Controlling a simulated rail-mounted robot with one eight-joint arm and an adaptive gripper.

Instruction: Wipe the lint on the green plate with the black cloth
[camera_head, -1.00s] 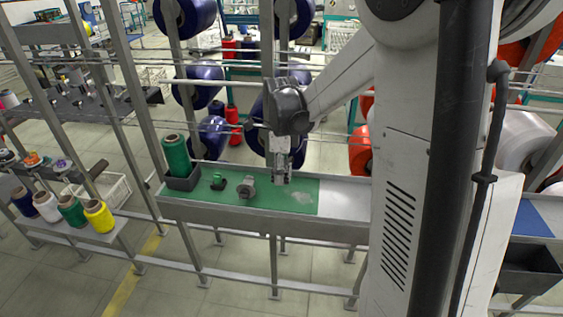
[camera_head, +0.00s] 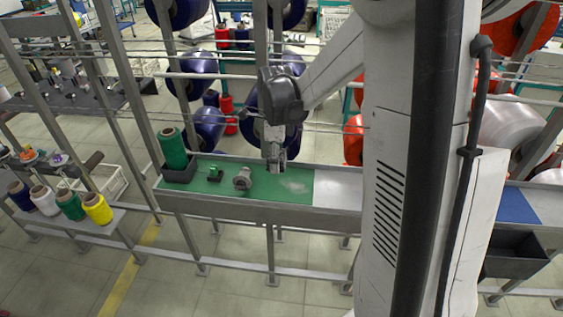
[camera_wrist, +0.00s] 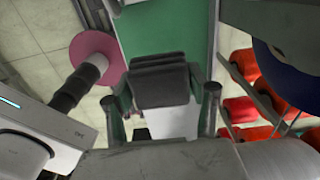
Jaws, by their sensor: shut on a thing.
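My gripper (camera_wrist: 160,102) is shut on the black cloth (camera_wrist: 162,82), which shows as a folded dark pad between the two fingers in the wrist view. In the head view, my gripper (camera_head: 274,168) points down over the green plate (camera_head: 225,188); the cloth cannot be made out there. The green plate also shows beyond the cloth in the wrist view (camera_wrist: 165,30). The lint (camera_head: 297,187) is a pale smudge near the plate's right end, just right of my gripper. I cannot tell whether the cloth touches the plate.
A green bobbin (camera_head: 173,148) stands in a dark holder at the plate's left end. A small green part (camera_head: 214,174) and a grey round part (camera_head: 242,179) sit on the plate left of my gripper. Bare metal tray (camera_head: 337,187) lies right of it. Rails and blue spools stand behind.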

